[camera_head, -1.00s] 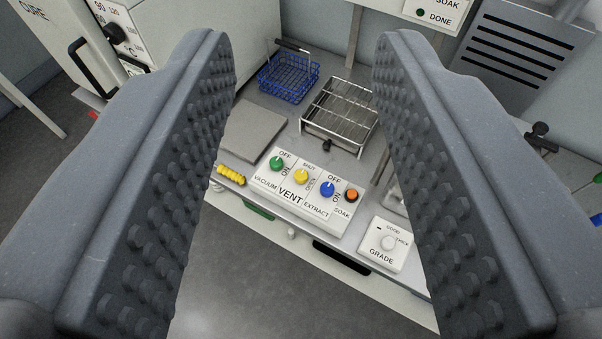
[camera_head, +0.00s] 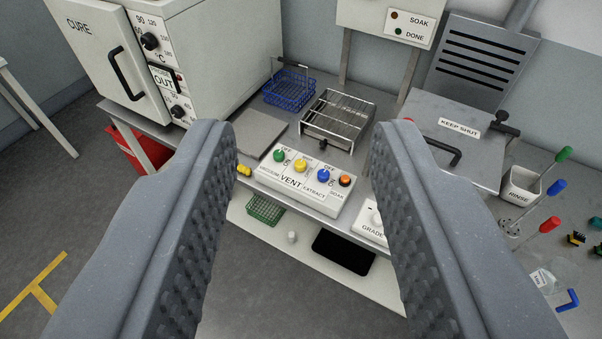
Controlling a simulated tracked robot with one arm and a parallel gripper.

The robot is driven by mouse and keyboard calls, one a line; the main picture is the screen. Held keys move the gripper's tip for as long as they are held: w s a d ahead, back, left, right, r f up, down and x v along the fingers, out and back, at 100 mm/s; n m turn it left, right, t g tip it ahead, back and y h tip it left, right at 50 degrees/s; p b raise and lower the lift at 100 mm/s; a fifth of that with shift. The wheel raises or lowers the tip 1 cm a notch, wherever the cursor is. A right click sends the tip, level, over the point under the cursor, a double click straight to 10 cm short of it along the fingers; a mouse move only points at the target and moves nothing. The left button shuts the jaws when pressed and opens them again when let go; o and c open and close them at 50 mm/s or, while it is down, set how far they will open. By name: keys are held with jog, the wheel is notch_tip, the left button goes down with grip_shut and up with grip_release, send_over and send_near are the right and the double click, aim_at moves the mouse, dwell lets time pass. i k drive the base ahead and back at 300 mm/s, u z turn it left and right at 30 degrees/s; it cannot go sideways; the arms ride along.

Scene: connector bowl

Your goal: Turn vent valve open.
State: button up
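The vent valve is a yellow knob (camera_head: 300,166) above the word VENT on a white control panel (camera_head: 317,194) at the bench's front edge. A green knob (camera_head: 279,155) stands to its left, a blue knob (camera_head: 323,175) and an orange button (camera_head: 345,181) to its right. The yellow knob's exact pointer direction is too small to read. My gripper (camera_head: 304,150) is open and empty, its two ridged grey fingers wide apart. The panel shows between the fingers, farther away, and neither finger appears to touch it.
A blue wire basket (camera_head: 289,90), a wire rack (camera_head: 338,118) and a grey plate (camera_head: 250,132) sit behind the panel. The GRADE dial box (camera_head: 371,225) is partly hidden by the right finger. A cure oven (camera_head: 135,60) stands left, a KEEP SHUT lid (camera_head: 452,140) right.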

aim_at(300, 164)
jog(key=z, duration=0.35)
jog(key=i, duration=1.35)
jog(key=u, duration=0.55)
